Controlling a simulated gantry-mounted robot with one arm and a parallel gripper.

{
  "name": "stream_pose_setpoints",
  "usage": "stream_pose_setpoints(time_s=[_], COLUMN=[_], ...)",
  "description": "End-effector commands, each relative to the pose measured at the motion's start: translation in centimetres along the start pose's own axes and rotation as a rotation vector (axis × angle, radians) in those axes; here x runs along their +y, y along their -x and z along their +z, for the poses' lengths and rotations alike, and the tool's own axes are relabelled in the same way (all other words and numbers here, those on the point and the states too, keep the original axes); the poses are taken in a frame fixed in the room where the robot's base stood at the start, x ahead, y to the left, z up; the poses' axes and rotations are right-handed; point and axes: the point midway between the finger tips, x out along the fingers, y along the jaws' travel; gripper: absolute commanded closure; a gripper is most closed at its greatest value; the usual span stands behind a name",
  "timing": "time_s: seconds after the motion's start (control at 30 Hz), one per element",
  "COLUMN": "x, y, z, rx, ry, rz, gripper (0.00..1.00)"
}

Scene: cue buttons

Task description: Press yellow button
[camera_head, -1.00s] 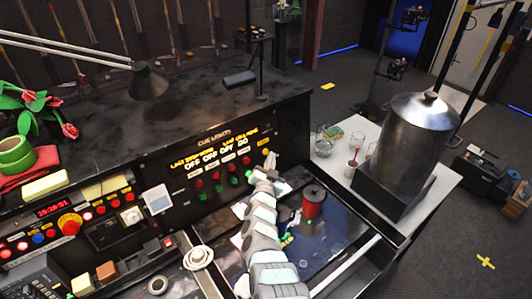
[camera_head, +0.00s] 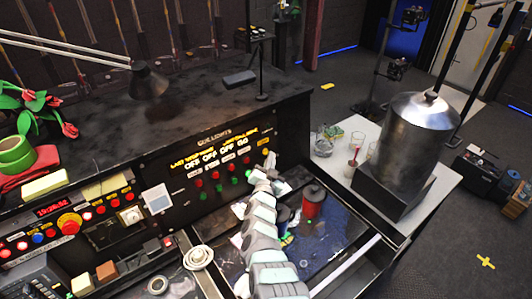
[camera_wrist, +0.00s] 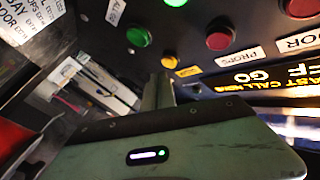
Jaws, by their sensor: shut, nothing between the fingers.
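The yellow button (camera_wrist: 169,62) is a small round button on the black cue panel, beside a yellow label. In the head view it shows as a small yellow-orange spot (camera_head: 265,151) at the panel's right end. My gripper (camera_head: 270,159) is by that end of the panel, just below the spot. In the wrist view my gripper's fingers (camera_wrist: 158,88) are shut and empty, with their tips close below the yellow button. I cannot tell whether they touch it.
A green button (camera_wrist: 139,37) and a red button (camera_wrist: 220,38) sit close to the yellow one. More red and green buttons line the cue panel (camera_head: 180,212). A red spool (camera_head: 313,200) stands right of my arm. A large metal pot (camera_head: 420,125) is farther right.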

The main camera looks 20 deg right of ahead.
Motion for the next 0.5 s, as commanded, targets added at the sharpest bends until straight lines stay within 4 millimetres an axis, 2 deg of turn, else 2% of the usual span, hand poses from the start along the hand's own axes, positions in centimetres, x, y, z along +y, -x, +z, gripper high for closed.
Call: stream_pose_setpoints(time_s=[0.5], x=[-0.35], y=[-0.51], z=[0.40], rx=[0.000], ry=[0.000], rz=[0.000], gripper=[1.00])
